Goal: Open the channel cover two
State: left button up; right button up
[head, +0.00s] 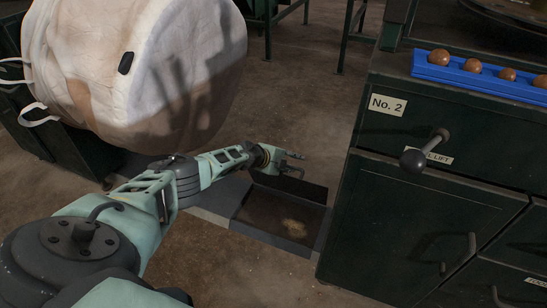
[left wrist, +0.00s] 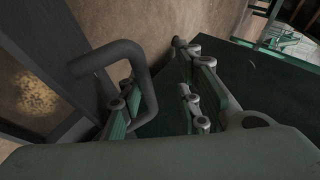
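The channel cover (head: 290,187) is a dark plate standing raised at the far side of an open floor recess (head: 265,212). A pale, sandy patch lies in the recess. My left gripper (head: 298,164) is at the top of the raised plate. In the left wrist view a dark bent handle (left wrist: 142,68) passes between the fingers of my left gripper (left wrist: 155,98). One finger is inside the handle's loop and the other is outside it, with a visible gap. The fingers look open. My right gripper is not in view.
A large white bulk bag (head: 150,70) hangs at upper left, above my left arm. A dark green cabinet (head: 420,220) with a ball-ended lever (head: 413,160) stands right of the recess. A blue tray (head: 450,72) with several brown round objects lies on it. Bare floor (head: 310,100) is behind.

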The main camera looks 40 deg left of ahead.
pick_arm(q)
jog(key=shift+s+a+r, duration=0.1)
jog(key=shift+s+a, duration=0.1)
jog(key=shift+s, duration=0.1)
jog(key=v, duration=1.1)
jog(key=shift+w+r, duration=0.25)
jog(key=shift+r, duration=0.15)
